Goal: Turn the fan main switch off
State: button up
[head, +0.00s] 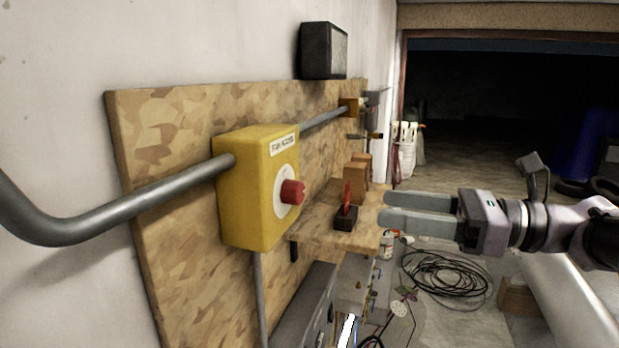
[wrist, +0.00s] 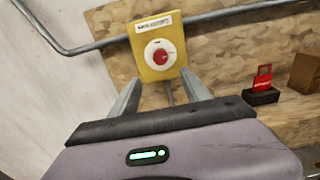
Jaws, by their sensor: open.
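The fan main switch is a yellow box (head: 248,215) on a chipboard panel, with a label on its upper front and a red knob (head: 292,192) on a white round plate. It also shows in the wrist view (wrist: 155,68), with the red knob (wrist: 160,57) facing the camera. My gripper (head: 384,208) is open and empty, to the right of the box in the head view and apart from it. In the wrist view its two fingers (wrist: 168,92) point toward the box, with the knob above and between the fingertips.
Grey conduit (head: 140,203) runs into the box's left side. A chipboard shelf (head: 318,229) holds a small black holder with a red item (head: 346,212) and wooden blocks (head: 355,180). A coiled black cable (head: 445,275) lies on the floor.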

aim_at(301, 197)
jog(key=p+x, duration=0.3)
jog(key=x, duration=1)
jog(key=shift+a, duration=0.2)
jog(key=shift+w+a+f, duration=0.15)
jog(key=shift+w+a, duration=0.2)
jog(key=shift+a, duration=0.1)
grip_shut()
